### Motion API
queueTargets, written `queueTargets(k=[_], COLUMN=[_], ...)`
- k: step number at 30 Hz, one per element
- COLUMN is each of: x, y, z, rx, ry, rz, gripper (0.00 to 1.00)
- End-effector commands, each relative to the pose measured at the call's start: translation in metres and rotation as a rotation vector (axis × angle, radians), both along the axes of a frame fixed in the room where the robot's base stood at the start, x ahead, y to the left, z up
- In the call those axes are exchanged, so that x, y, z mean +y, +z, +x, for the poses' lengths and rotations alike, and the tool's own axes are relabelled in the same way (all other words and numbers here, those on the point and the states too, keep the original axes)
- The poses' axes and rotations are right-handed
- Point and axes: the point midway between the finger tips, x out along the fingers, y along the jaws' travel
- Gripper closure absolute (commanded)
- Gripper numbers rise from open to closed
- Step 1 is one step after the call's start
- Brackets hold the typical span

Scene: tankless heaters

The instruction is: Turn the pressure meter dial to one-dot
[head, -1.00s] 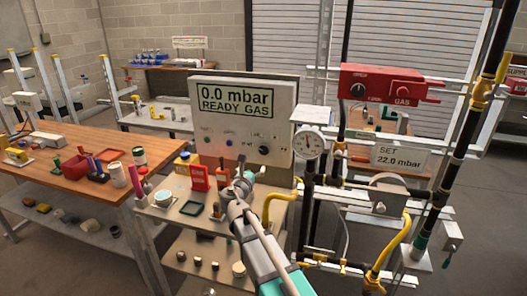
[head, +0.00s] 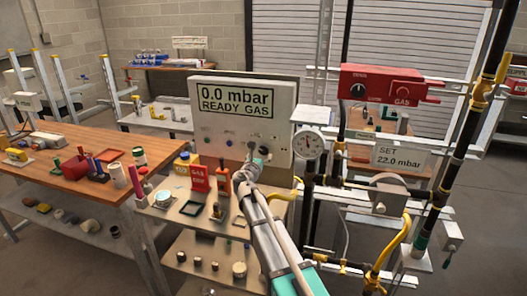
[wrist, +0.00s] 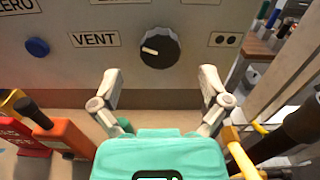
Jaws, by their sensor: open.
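The pressure meter (head: 283,117) is a pale box whose screen reads "0.0 mbar READY GAS". Its dial (wrist: 160,47) is a round black knob with a white pointer. In the wrist view the pointer aims left, toward the VENT label (wrist: 95,39). A two-dot label (wrist: 223,39) is right of the dial. Labels along the top edge are cut off, and I cannot read a one-dot mark. My gripper (wrist: 162,85) is open and empty, its fingers below and to either side of the dial, apart from it. In the head view my gripper (head: 258,158) partly hides the dial area.
A blue button (wrist: 37,47) is left of VENT. An orange-red tool (wrist: 62,137) stands at lower left and a yellow pipe (wrist: 240,150) at lower right in the wrist view. A round gauge (head: 309,143) on piping is just right of the meter.

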Motion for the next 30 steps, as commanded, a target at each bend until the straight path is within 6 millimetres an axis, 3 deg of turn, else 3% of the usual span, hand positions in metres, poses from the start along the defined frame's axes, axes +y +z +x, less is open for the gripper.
queueTargets(k=[3, 9, 23, 25, 30], x=[-0.006, -0.013, -0.016, -0.016, -0.016], y=[0.000, 0.000, 0.000, 0.000, 0.000], z=[0.019, 0.037, 0.043, 0.043, 0.043], rx=[0.000, 0.000, 0.000, 0.000, 0.000], ry=[-0.002, 0.000, 0.000, 0.000, 0.000], rz=[0.000, 0.000, 0.000, 0.000, 0.000], gripper=[0.04, 0.04, 0.04, 0.12, 0.43])
